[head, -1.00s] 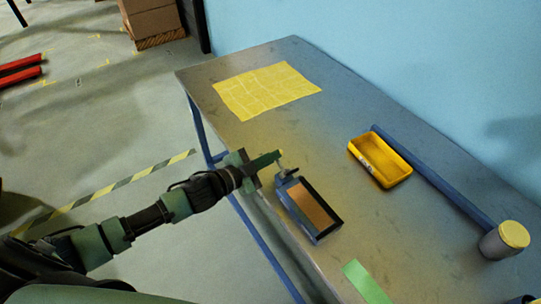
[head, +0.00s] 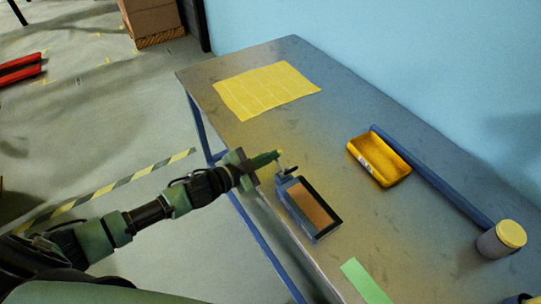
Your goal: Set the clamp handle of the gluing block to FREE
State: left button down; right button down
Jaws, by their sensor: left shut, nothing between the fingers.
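The gluing block (head: 312,207) is a dark blue-grey box with a brown top panel, near the table's front edge. Its small clamp handle (head: 287,171) stands at the block's far left end; its setting is too small to read. My left gripper (head: 278,155) is shut and empty, its green fingertips close to the handle. Whether they touch it I cannot tell. My right gripper is not in view.
The metal table (head: 240,138) carries a yellow cloth (head: 265,90), a yellow tray (head: 379,158), a blue bar (head: 440,182), a green strip (head: 365,281) and a yellow-lidded jar (head: 500,240). The table's middle is clear.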

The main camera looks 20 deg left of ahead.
pick_arm(q)
jog(key=shift+w+a+f+n+p, duration=0.2)
jog(key=shift+a+n+p, duration=0.1)
jog(key=shift+n, duration=0.1)
jog(key=shift+w+a+f+n, duration=0.15)
jog(key=shift+f+n, duration=0.15)
jog(key=shift+n, duration=0.3)
jog(key=shift+w+a+f+n+g+h, duration=0.1)
jog(key=shift+a+f+n+g+h, duration=0.05)
jog(key=shift+f+n+g+h, duration=0.35)
jog(key=shift+f, duration=0.15)
jog(key=shift+f, duration=0.1)
